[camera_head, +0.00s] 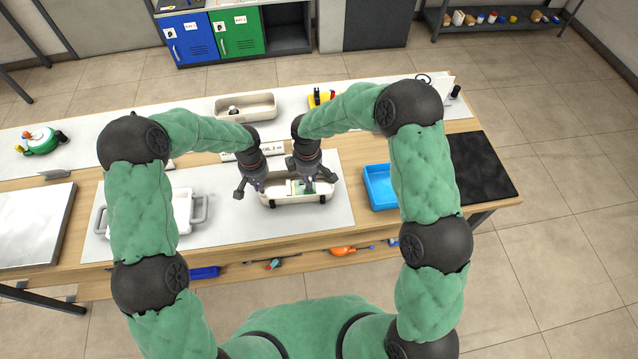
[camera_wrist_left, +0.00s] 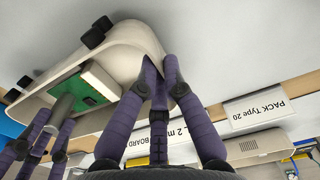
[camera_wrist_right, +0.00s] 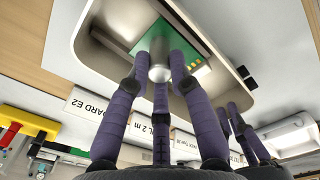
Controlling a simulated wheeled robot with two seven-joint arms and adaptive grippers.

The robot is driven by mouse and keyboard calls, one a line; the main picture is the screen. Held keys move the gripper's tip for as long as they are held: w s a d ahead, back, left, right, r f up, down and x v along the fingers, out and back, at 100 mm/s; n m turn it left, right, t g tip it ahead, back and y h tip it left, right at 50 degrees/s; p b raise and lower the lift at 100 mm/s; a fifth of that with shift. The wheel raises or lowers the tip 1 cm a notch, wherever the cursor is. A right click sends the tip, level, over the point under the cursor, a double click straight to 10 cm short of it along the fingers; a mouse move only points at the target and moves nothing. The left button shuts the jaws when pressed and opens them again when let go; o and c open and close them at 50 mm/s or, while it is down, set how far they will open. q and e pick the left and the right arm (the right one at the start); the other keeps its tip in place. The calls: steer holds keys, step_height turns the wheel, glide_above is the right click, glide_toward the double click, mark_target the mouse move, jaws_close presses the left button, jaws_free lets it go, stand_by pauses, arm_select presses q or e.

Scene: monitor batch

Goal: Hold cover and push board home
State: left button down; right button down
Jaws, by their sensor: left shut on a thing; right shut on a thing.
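The cover (camera_head: 268,200) is a cream open shell on the grey mat in front of me; it also shows in the left wrist view (camera_wrist_left: 135,38) and right wrist view (camera_wrist_right: 85,45). The green board (camera_head: 304,187) lies inside it, with gold contacts along one edge in the right wrist view (camera_wrist_right: 188,55). My left gripper (camera_head: 257,188) is shut on the cover's end wall, at the left. My right gripper (camera_head: 308,184) is shut on a grey cylinder (camera_wrist_right: 159,62) at the board; its fingers hide part of the board. I cannot tell whether the board is fully seated.
Behind are a cream bin (camera_head: 262,108), label cards (camera_wrist_left: 255,106) and a yellow item (camera_head: 320,101). A black mat (camera_head: 482,165) lies far right.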

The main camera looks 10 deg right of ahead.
steer(key=shift+a, duration=0.3)
steer(key=c, duration=1)
jaws_free()
step_height(320, 180, up, 12)
